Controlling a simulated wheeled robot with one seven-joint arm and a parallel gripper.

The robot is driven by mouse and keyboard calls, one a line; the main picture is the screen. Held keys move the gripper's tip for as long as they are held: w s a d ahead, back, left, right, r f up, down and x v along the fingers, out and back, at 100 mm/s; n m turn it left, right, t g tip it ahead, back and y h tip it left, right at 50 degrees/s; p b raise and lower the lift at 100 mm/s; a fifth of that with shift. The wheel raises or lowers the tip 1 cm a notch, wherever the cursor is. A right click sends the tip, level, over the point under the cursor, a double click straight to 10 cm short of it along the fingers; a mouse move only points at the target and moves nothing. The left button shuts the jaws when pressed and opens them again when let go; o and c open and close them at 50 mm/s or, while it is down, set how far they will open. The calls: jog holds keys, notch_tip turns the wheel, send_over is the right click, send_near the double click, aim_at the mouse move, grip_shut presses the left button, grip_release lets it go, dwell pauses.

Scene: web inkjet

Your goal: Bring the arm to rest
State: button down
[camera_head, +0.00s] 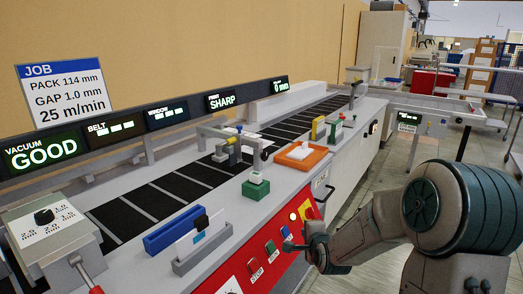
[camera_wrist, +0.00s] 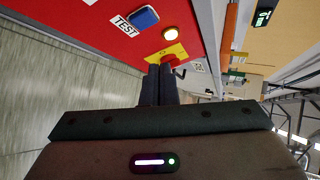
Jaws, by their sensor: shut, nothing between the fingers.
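My gripper (camera_head: 290,246) is in front of the red control panel (camera_head: 262,272) at the front of the machine. In the wrist view its two dark fingers (camera_wrist: 160,72) lie together, shut and empty. Their tips point toward a yellow plate (camera_wrist: 176,52) on the panel and hide part of it. Whether they touch the panel I cannot tell. My arm is bent and reaches in from the right of the head view. A lit round lamp (camera_wrist: 170,33) and a blue button (camera_wrist: 144,18) beside a TEST label sit close to the fingertips.
Red (camera_head: 270,247) and green (camera_head: 254,274) buttons are on the panel. Above it, the bench holds an orange tray (camera_head: 316,160), a green block (camera_head: 255,188) and a blue holder (camera_head: 174,230). A dark belt (camera_head: 160,195) runs behind. Floor (camera_head: 375,190) is free beyond my arm.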

jog(key=s+r+n+g+p, duration=0.5)
jog(key=s+r+n, duration=0.3)
jog(key=s, duration=0.8)
jog(key=s+r+n+g+h+p, duration=0.1)
jog(key=s+r+n+g+p, duration=0.4)
jog(key=s, duration=1.1)
notch_tip(320, 180, up, 6)
jog(key=n+p, duration=0.1)
jog(key=n, duration=0.2)
jog(key=shift+d+r+n+h, duration=0.15)
jog(key=shift+n+h, duration=0.15)
jog(key=shift+n, duration=0.1)
jog(key=shift+w, duration=0.1)
